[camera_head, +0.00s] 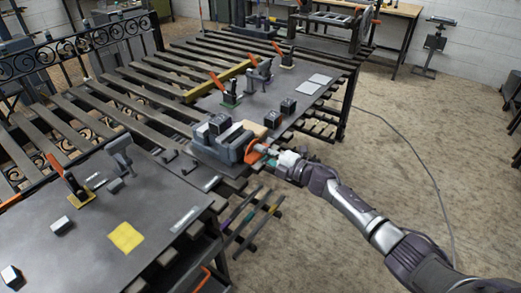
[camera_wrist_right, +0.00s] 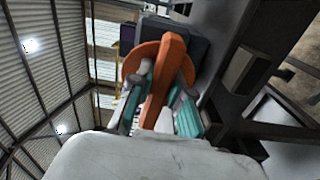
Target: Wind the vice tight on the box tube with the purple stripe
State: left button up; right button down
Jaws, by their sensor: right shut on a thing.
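The grey vice (camera_head: 228,146) stands at the front edge of the slatted bench, with an orange handwheel (camera_head: 254,151) on its right side. My right gripper (camera_head: 268,152) comes in from the right at the wheel. In the right wrist view its teal-padded fingers (camera_wrist_right: 160,105) are shut on the upright orange bar of the handwheel (camera_wrist_right: 168,62). Several dark bars with coloured marks, one of them purple (camera_head: 253,194), lie below the bench edge. I cannot tell which tube, if any, is between the vice jaws. My left gripper is not in view.
A dark block (camera_head: 218,124) sits at the top of the vice. Dark plates with orange-handled clamps (camera_head: 228,96) lie behind and at front left. A yellow square (camera_head: 125,237) lies on the front plate.

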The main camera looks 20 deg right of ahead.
jog(key=m, duration=0.2)
jog(key=m+p, duration=0.1)
jog(key=m, duration=0.1)
jog(key=m+p, duration=0.1)
jog(key=m, duration=0.1)
jog(key=shift+f+m, duration=0.25)
jog(key=shift+m, duration=0.05)
jog(key=m, duration=0.2)
jog(key=m+p, duration=0.1)
jog(key=m, duration=0.3)
jog(key=shift+s+a+f, duration=0.15)
jog(key=shift+s+f, duration=0.05)
jog(key=shift+f, duration=0.1)
jog(key=shift+f, duration=0.1)
jog(key=c, duration=1.2)
grip_release()
jog(key=shift+o, duration=0.6)
jog(key=shift+s+r, duration=0.1)
jog(key=shift+r, duration=0.1)
